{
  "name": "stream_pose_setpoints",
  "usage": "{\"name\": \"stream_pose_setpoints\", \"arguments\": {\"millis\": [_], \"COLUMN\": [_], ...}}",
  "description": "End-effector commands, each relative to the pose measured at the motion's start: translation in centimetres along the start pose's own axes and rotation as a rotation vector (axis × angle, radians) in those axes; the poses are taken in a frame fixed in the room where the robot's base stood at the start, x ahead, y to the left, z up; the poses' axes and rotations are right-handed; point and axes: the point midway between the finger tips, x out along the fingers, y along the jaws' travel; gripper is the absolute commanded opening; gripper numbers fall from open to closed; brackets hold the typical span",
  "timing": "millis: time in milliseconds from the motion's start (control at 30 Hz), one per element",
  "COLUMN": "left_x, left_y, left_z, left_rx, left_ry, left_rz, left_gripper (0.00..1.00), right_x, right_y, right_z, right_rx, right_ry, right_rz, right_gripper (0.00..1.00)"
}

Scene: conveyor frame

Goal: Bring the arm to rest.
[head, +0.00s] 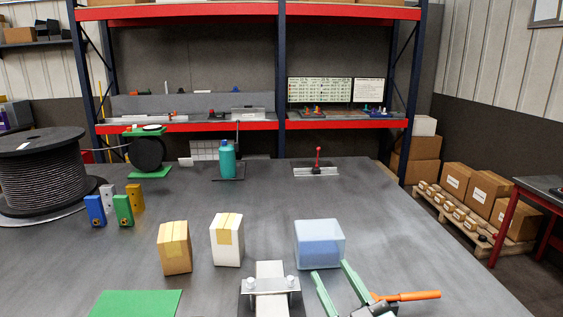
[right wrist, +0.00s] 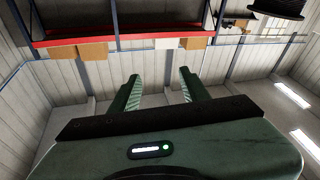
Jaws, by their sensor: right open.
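My right gripper (head: 330,269) comes in at the bottom of the head view, right of centre. Its two green fingers are spread apart and point away from me, close in front of a translucent blue bin (head: 320,243); I cannot tell whether they touch it. In the right wrist view the same gripper (right wrist: 159,77) shows both fingers apart with nothing between them. My left gripper is in neither view.
A clamp-like fixture (head: 270,286) and an orange handle (head: 408,296) lie either side of the gripper. A white box (head: 227,240) and a brown box (head: 175,248) stand to the left. A green mat (head: 137,303) lies front left. The table's right side is clear.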

Motion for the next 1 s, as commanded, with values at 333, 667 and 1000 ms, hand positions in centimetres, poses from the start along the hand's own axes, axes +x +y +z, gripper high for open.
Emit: {"name": "stream_pose_setpoints", "arguments": {"millis": [333,667,1000], "left_x": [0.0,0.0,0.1], "left_y": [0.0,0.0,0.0], "left_z": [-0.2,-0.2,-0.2], "left_rx": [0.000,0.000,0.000], "left_ry": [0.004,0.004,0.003], "left_rz": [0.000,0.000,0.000], "left_gripper": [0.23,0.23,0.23], "right_x": [-17.9,-30.5,-35.5], "right_y": [2.5,-1.7,-4.6], "right_z": [17.4,20.6,25.2], "right_rx": [0.143,0.206,0.236], "right_ry": [-0.911,-1.363,-1.543], "right_rz": [0.253,0.117,0.017], "right_gripper": [0.46,0.46,0.46]}}
